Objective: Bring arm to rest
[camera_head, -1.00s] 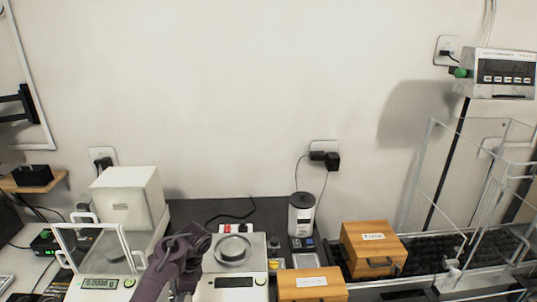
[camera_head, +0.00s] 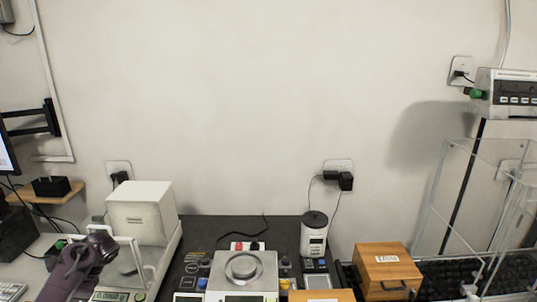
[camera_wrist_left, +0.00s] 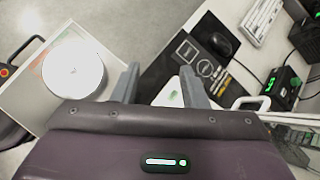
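My left arm, a purple link, comes in at the lower left of the head view, in front of the glass-shielded balance (camera_head: 150,262). Its fingertips cannot be made out there. In the left wrist view the two grey fingers of my left gripper (camera_wrist_left: 160,84) stand apart with nothing held between them. Behind them are a dark mat (camera_wrist_left: 190,55) and a white surface. My right arm and right gripper are not in view.
A scale with a round pan (camera_head: 242,268), a white canister (camera_head: 314,232) and a wooden box (camera_head: 386,268) stand along the table. A clear-walled frame (camera_head: 470,200) is at right. The wrist view shows a round disc (camera_wrist_left: 73,68), keyboard (camera_wrist_left: 264,20) and mouse (camera_wrist_left: 220,44).

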